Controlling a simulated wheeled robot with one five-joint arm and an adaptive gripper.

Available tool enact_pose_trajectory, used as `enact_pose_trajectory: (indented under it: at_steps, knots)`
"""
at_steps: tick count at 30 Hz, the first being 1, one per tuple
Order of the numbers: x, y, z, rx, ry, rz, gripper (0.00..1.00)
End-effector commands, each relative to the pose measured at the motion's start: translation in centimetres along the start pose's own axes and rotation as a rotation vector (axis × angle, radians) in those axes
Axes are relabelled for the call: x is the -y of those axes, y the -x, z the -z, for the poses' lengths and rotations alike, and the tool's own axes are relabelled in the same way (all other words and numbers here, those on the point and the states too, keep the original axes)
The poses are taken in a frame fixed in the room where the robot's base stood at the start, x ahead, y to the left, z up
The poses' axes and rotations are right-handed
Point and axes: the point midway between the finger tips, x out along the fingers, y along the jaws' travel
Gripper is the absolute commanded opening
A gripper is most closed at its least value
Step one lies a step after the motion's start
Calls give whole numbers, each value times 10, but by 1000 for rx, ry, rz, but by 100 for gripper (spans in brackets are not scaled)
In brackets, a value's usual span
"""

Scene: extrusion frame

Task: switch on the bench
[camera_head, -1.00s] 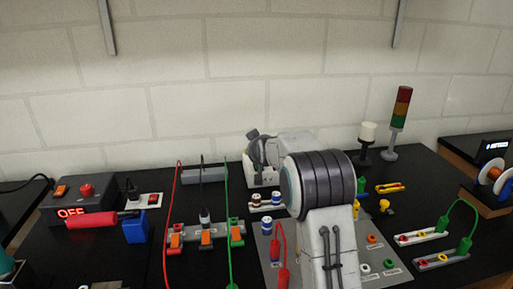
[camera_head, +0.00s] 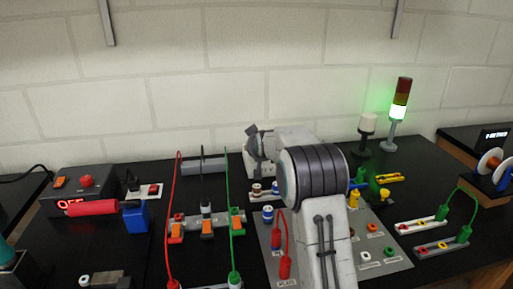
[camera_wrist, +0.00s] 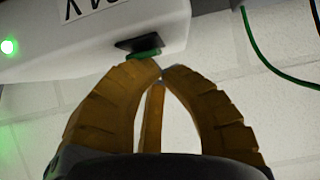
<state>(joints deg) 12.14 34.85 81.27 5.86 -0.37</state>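In the wrist view, my gripper (camera_wrist: 159,72) has its ribbed yellow-brown fingers curved together with the tips meeting, nothing between them. The tips are right at a green-faced switch (camera_wrist: 144,54) set in a black recess in a white box (camera_wrist: 90,35); I cannot tell whether they touch it. A small green light (camera_wrist: 9,46) glows on that box. In the head view my arm hides the gripper. The signal tower (camera_head: 398,110) has its green segment lit. At left, the dark power box (camera_head: 75,200) has a red display (camera_head: 71,204), an orange switch and a red button.
Red, black and green leads stand in orange-clipped blocks (camera_head: 207,226) left of my arm. A grey panel (camera_head: 385,268) with coloured sockets lies under my arm. Green-plugged blocks (camera_head: 445,246) and a spool (camera_head: 490,162) stand at right. A white-topped lamp (camera_head: 367,123) is beside the tower.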

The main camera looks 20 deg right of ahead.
Motion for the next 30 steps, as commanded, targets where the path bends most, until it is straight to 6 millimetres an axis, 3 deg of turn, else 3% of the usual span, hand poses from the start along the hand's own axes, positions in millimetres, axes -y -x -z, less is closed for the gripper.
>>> enact_pose_trajectory:
  at_steps: [30]
  knots:
    - [0, 14, -9, 3, 0, 0, 0]
